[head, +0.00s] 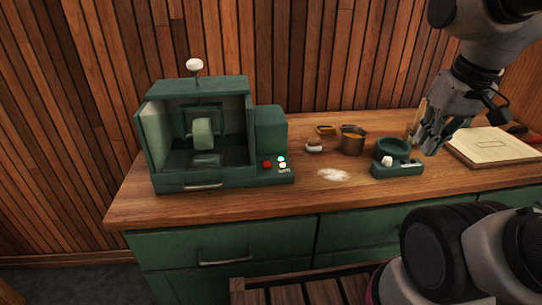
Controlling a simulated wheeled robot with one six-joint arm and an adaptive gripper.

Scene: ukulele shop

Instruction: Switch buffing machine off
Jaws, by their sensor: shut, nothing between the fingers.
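The green buffing machine (272,135) stands on the left part of the wooden workbench. Its open-fronted housing shows a pale green wheel (202,133) inside, and a white knob on a stalk (195,65) rises from its top. At its lower right front are a red button (267,164) and small pale buttons or lights (282,162). The button labels are too small to read. My gripper (431,145) is shut and empty at the right, above the bench, well apart from the machine.
A small green device with a round bowl (397,163) sits just left of my gripper. A metal pot (352,140), a small pale-topped item (314,145) and white powder (333,174) lie between it and the machine. A board with paper (495,146) is at right. Wood-panelled wall behind.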

